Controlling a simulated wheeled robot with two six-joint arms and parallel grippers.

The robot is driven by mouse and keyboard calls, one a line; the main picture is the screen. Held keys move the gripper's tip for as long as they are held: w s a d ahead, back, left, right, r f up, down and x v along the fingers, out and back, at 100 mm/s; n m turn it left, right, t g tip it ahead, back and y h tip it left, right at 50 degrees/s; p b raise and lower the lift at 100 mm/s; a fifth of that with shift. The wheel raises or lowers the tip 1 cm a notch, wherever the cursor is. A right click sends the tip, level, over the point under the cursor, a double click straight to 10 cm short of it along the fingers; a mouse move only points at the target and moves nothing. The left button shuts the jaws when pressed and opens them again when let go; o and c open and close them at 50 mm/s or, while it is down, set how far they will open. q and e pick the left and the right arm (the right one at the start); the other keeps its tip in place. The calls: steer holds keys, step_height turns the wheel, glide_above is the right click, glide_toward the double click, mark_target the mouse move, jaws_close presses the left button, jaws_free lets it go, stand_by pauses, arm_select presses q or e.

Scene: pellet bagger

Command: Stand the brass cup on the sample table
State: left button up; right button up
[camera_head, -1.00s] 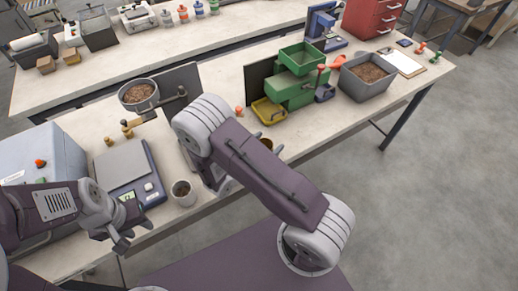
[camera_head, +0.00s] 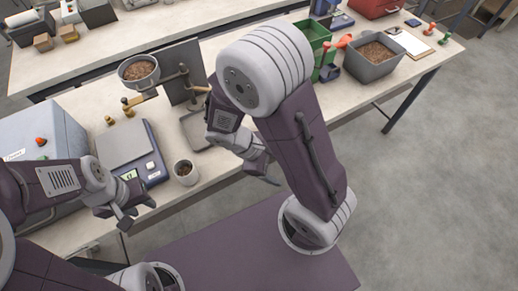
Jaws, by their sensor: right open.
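No brass cup shows clearly now; the brass-coloured rim seen earlier beside my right arm is now behind that arm or out of sight. A small pale cup of brown pellets (camera_head: 186,174) stands upright on the near bench (camera_head: 205,172), right of the scale. My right gripper (camera_head: 266,174) hangs over the bench's front edge, right of the pale cup and apart from it. It is open and nothing shows in it. My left gripper (camera_head: 137,212) is in front of the scale, with its fingers apart and empty. I cannot tell which surface is the sample table.
The scale (camera_head: 122,146) is on the near bench, with a pellet bowl on a stand (camera_head: 139,72) behind it. A grey tray (camera_head: 196,130) lies beside a dark upright panel. A grey bin of pellets (camera_head: 375,58) and a clipboard (camera_head: 410,42) stand at the right.

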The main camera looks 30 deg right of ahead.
steer(key=w+a+r+m+t+y, duration=0.1)
steer(key=m+y, duration=0.1)
steer(key=m, duration=0.1)
steer(key=w+a+r+m+t+y, duration=0.1)
steer(key=m+y, duration=0.1)
steer(key=m, duration=0.2)
steer(key=w+r+m+t+y, duration=0.1)
steer(key=m+y, duration=0.1)
steer(key=m, duration=0.1)
steer(key=shift+w+a+m+t, duration=0.3)
steer(key=shift+w+a+t, duration=0.1)
steer(key=shift+s, duration=0.1)
